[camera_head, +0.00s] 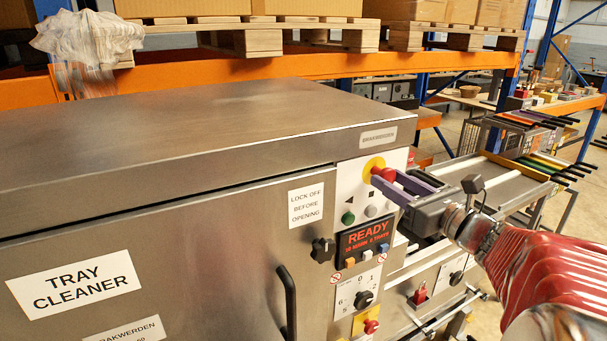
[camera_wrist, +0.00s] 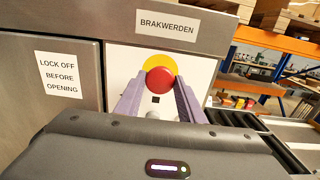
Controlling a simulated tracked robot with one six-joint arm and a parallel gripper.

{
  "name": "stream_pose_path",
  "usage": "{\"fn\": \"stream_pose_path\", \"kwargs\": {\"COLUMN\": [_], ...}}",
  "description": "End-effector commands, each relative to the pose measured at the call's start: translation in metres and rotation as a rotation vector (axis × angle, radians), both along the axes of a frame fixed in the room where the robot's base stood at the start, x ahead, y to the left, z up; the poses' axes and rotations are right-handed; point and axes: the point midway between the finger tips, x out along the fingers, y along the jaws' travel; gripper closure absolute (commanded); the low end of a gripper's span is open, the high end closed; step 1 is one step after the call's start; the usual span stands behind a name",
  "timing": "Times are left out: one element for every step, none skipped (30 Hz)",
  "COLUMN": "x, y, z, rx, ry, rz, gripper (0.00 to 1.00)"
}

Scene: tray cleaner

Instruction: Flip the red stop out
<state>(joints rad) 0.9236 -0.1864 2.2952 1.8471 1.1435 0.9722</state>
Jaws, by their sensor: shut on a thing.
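A round red mushroom button (camera_head: 388,174) on a yellow disc (camera_head: 372,164) sits high on the white control panel of the tray cleaner. It also shows in the wrist view (camera_wrist: 160,78), straight ahead between the fingers. My gripper (camera_head: 389,183) comes in from the right, its purple fingers (camera_wrist: 157,90) shut on the red button from both sides. Another red knob on a yellow plate (camera_head: 371,326) is low on the panel.
The panel has a READY display (camera_head: 368,238), a green button (camera_head: 348,218) and a black dial (camera_head: 363,299) below my gripper. The door handle (camera_head: 287,300) sticks out at left. Conveyor rails (camera_head: 500,185) run behind my arm.

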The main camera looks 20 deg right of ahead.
Motion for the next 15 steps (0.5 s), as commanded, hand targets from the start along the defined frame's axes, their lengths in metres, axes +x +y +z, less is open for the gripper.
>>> {"fn": "stream_pose_path", "kwargs": {"x": [-0.0021,-0.0026,-0.0029,-0.0029,-0.0029,-0.0029,-0.0029,-0.0030,-0.0030,-0.0031,-0.0031,-0.0031,-0.0031,-0.0031,-0.0030], "y": [-0.0017,-0.0018,-0.0016,-0.0015,-0.0014,-0.0014,-0.0014,-0.0014,-0.0015,-0.0016,-0.0016,-0.0017,-0.0016,-0.0017,-0.0015], "z": [-0.0002,-0.0003,-0.0003,-0.0004,-0.0004,-0.0005,-0.0005,-0.0006,-0.0006,-0.0006,-0.0006,-0.0006,-0.0006,-0.0005,-0.0005], "rx": [0.001,0.001,0.001,0.001,0.001,0.001,0.001,0.001,0.001,0.001,0.001,0.001,0.001,0.001,0.001], "ry": [0.000,0.001,0.001,0.001,0.001,0.001,0.001,0.001,0.001,0.001,0.001,0.001,0.001,0.001,0.001], "rz": [-0.004,-0.004,-0.003,-0.003,-0.002,-0.002,-0.003,-0.003,-0.003,-0.003,-0.003,-0.003,-0.003,-0.003,-0.003], "gripper": [1.00,1.00,1.00,1.00,1.00,1.00,1.00,1.00,1.00,0.64,0.62,0.59,0.57,0.55,0.52]}}
